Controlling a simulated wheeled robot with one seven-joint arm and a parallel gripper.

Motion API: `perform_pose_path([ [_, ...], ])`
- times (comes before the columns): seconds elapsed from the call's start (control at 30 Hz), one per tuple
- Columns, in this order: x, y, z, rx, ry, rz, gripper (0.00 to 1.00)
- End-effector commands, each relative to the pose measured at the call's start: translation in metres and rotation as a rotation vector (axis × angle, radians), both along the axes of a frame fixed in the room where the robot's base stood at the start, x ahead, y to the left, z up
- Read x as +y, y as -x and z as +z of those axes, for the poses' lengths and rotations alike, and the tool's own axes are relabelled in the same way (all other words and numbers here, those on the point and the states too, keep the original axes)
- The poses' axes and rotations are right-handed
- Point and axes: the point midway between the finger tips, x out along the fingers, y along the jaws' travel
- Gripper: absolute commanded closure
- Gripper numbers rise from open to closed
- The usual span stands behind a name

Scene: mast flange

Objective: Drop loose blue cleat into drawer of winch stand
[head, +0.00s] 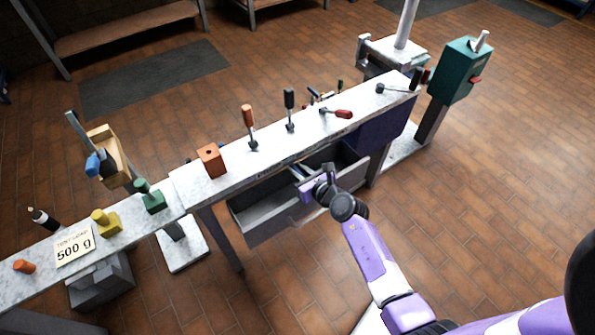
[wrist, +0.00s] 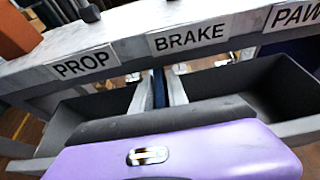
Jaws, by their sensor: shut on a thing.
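The drawer (head: 262,222) of the winch stand (head: 188,180) is pulled out below the bench top, grey with a dark inside. The drawer also shows in the wrist view (wrist: 285,85). My gripper (head: 297,170) is over the drawer opening, close to the bench's front edge. In the wrist view its fingers (wrist: 161,88) are shut on a narrow dark blue piece, the blue cleat (wrist: 159,86). Most of the cleat is hidden by the fingers. I cannot tell whether it touches the drawer.
A wooden holder (head: 112,152) with a blue part is further left. A teal box (head: 454,72) stands right.

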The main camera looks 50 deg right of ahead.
Motion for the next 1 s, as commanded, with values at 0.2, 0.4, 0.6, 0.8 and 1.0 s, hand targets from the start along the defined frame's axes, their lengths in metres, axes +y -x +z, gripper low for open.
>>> perform_pose_path([
  [0.2, 0.0, 0.0, -0.003, 0.0, 0.0, 0.0, 0.71],
  [0.4, 0.0, 0.0, -0.003, 0.0, 0.0, 0.0, 0.59],
  [0.6, 0.0, 0.0, -0.001, 0.0, 0.0, 0.0, 0.59],
  [0.8, 0.006, 0.018, 0.008, 0.002, -0.002, 0.001, 0.59],
  [1.0, 0.017, 0.055, 0.025, 0.002, -0.002, 0.001, 0.59],
])
